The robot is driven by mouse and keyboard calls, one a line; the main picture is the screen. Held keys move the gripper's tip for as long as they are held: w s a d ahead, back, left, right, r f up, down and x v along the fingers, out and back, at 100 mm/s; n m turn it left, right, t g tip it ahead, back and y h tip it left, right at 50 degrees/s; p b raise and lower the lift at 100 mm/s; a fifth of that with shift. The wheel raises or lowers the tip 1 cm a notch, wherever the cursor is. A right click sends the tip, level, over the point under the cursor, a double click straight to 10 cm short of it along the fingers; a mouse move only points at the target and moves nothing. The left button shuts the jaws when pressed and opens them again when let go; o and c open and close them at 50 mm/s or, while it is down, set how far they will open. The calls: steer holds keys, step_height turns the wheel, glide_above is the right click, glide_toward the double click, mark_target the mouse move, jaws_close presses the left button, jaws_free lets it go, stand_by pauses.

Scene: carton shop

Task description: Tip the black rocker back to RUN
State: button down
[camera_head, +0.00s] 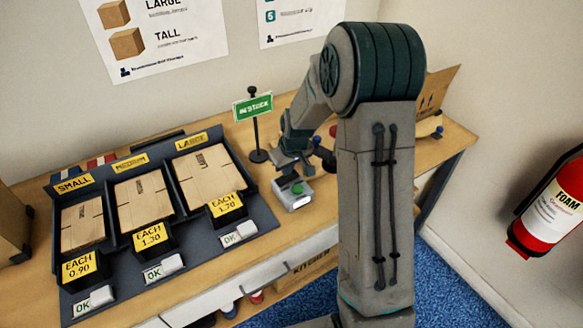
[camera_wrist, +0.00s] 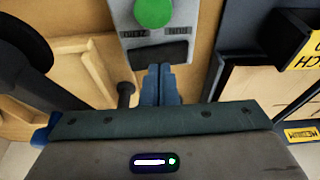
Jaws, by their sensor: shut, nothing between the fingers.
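A small grey control box (camera_head: 292,197) stands on the wooden bench, with a round green button on top. In the wrist view the box (camera_wrist: 127,38) shows the green button (camera_wrist: 153,12) and, nearer my fingers, the black rocker (camera_wrist: 158,53) in its panel. Small labels above the rocker are too blurred to read for sure. Which way the rocker is tipped I cannot tell. My gripper (camera_wrist: 160,70) is shut and empty, its blue fingertips at the rocker's near edge; contact is unclear. In the head view my gripper (camera_head: 290,166) is just behind and above the box.
A dark rack (camera_head: 262,215) with flat cartons in several bays stands left of the box. A green sign (camera_head: 253,107) on a black post stands behind it. My arm hides part of the bench at right. A red extinguisher (camera_head: 548,208) is at the right wall.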

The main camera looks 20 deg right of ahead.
mark_target(285, 179)
steer(key=r+p, duration=0.1)
steer(key=r, duration=0.1)
steer(key=r+p, duration=0.1)
steer(key=r, duration=0.1)
steer(key=shift+a, duration=0.4)
steer(key=s+a+r+b, duration=0.1)
steer(key=s+r, duration=0.2)
steer(key=r, duration=0.5)
steer(key=shift+s+a+r, duration=0.15)
steer(key=shift+s+a, duration=0.1)
steer(key=shift+s, duration=0.05)
steer(key=s+r+m, duration=0.1)
steer(key=s+r, duration=0.1)
steer(key=s, duration=1)
steer(key=s+r+m, duration=0.2)
steer(key=s+r, duration=0.1)
steer(key=s, duration=0.9)
steer(key=shift+d+r+m+h, duration=0.3)
steer(key=shift+d+h, duration=0.05)
steer(key=shift+h, duration=0.05)
steer(key=shift+a, duration=0.15)
